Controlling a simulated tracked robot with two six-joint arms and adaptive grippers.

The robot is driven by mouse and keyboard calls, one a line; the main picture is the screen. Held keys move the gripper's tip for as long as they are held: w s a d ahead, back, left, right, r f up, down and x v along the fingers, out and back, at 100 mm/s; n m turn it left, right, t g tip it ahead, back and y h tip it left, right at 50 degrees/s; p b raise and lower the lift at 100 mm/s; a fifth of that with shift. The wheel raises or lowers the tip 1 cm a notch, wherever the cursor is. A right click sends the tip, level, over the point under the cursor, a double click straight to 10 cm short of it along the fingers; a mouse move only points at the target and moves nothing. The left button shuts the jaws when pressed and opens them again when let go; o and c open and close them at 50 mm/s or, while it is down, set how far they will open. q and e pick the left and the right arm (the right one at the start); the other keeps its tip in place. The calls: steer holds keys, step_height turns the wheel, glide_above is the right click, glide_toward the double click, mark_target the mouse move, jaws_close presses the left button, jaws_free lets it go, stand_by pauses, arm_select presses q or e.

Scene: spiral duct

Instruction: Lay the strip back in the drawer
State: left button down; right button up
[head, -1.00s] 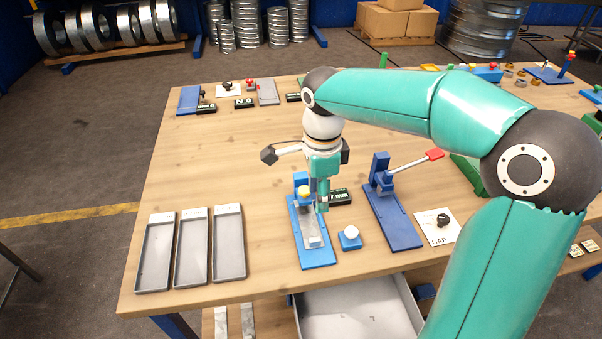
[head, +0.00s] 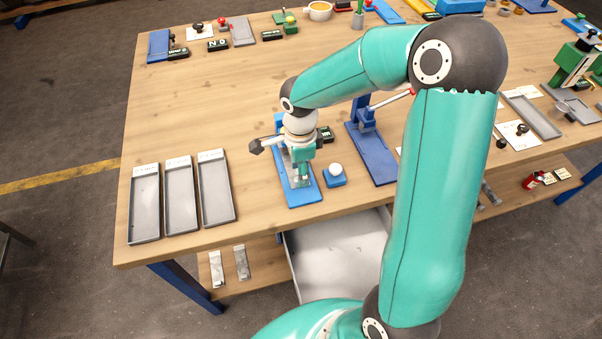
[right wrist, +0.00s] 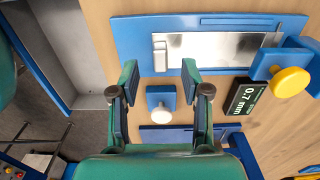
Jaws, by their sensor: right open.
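A shiny metal strip (right wrist: 222,47) lies flat on a blue fixture (right wrist: 135,32) in the right wrist view. In the head view the same blue fixture (head: 303,198) stands near the table's front edge, its strip mostly hidden by my gripper. My right gripper (right wrist: 160,72) is open and empty, its fingertips over the fixture's edge near one end of the strip. It also shows in the head view (head: 301,177), above the fixture. An open grey drawer (head: 335,262) sticks out below the table edge; part of it shows in the right wrist view (right wrist: 50,45). My left gripper is out of view.
A blue block with a white button (head: 335,172) sits right beside the fixture. A blue lever press (head: 372,150) stands further right. Grey trays (head: 180,205) lie to the left. Two metal pieces (head: 241,262) lie on the lower shelf. A 0.7 mm display (right wrist: 245,97) is close by.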

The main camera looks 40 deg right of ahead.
steer(key=shift+f, duration=1.55)
jaws_close()
steer(key=c, duration=0.8)
jaws_free()
steer(key=shift+s+a, duration=0.15)
jaws_close()
